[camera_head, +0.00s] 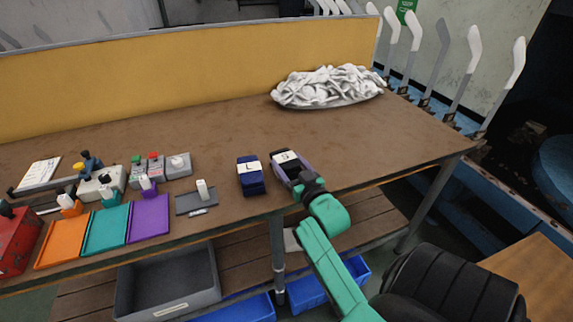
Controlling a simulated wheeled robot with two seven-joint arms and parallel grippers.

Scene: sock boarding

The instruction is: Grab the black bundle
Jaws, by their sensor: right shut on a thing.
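A black bundle (286,157) with a white label marked with a letter lies near the front edge of the brown table (200,120). My right gripper (288,169) reaches in from the front right and is shut on this bundle, hiding part of its near end. A navy blue bundle (251,182) with a white label reading "L" lies just to its left, apart from the gripper. My left gripper is not in view.
A pile of white socks (328,86) sits at the back right. Orange (61,243), teal (106,231) and purple (149,217) trays and small boxes fill the left side. The table's middle is clear. Upright white foot-shaped boards (471,50) line the right.

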